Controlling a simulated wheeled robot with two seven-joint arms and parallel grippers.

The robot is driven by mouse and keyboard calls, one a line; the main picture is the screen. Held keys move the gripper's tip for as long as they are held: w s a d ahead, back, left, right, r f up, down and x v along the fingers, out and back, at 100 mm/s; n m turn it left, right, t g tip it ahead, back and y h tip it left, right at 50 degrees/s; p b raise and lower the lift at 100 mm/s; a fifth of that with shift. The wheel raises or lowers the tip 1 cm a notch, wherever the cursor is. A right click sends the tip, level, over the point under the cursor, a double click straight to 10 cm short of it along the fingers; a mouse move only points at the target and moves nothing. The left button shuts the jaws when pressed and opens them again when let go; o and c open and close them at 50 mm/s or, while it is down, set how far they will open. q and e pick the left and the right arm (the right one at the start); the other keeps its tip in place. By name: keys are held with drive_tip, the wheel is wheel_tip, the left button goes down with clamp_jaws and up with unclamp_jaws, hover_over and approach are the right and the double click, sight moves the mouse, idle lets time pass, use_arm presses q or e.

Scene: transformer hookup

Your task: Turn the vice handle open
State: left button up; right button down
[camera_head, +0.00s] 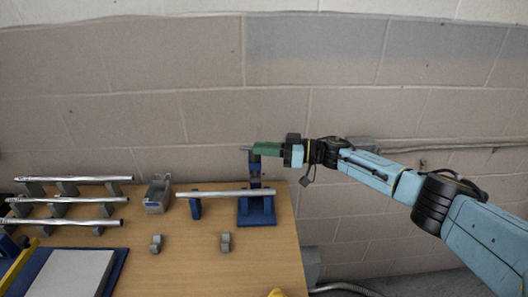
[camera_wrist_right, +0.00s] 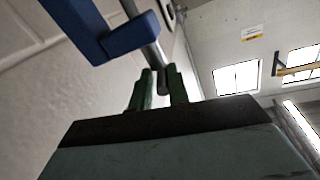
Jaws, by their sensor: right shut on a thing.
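The blue vice (camera_head: 257,209) stands at the right end of the wooden table, with a long metal bar (camera_head: 222,193) lying level into it. My right gripper (camera_head: 262,149) is above the vice with its green fingers shut on the vice handle (camera_head: 245,148). A short grey end of the handle sticks out left of the fingers. In the right wrist view the grey handle (camera_wrist_right: 148,42) runs past a blue vice part (camera_wrist_right: 128,38) to between the two green fingers (camera_wrist_right: 162,88). My left gripper is not in view.
A blue support (camera_head: 195,207) stands under the bar's left part. A grey dispenser-like object (camera_head: 158,194) and two small grey clips (camera_head: 226,242) are on the table (camera_head: 190,266). Several metal bars (camera_head: 70,201) rest on holders at left. A brick wall is behind.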

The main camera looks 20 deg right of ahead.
drive_tip(key=shift+s+a+f, duration=0.2)
drive_tip(key=shift+a+f, duration=0.05)
drive_tip(key=shift+f, duration=0.05)
drive_tip(key=c, duration=1.6)
unclamp_jaws()
drive_tip(key=shift+c, duration=0.2)
drive_tip(key=shift+o, duration=0.8)
drive_tip(key=shift+r, duration=0.15)
drive_tip(key=shift+s+d, duration=0.1)
drive_tip(key=shift+d, duration=0.45)
drive_tip(key=b+v, duration=0.1)
drive_tip(key=v, duration=1.1)
drive_tip(key=shift+s+d, duration=0.1)
drive_tip(key=shift+s, duration=0.1)
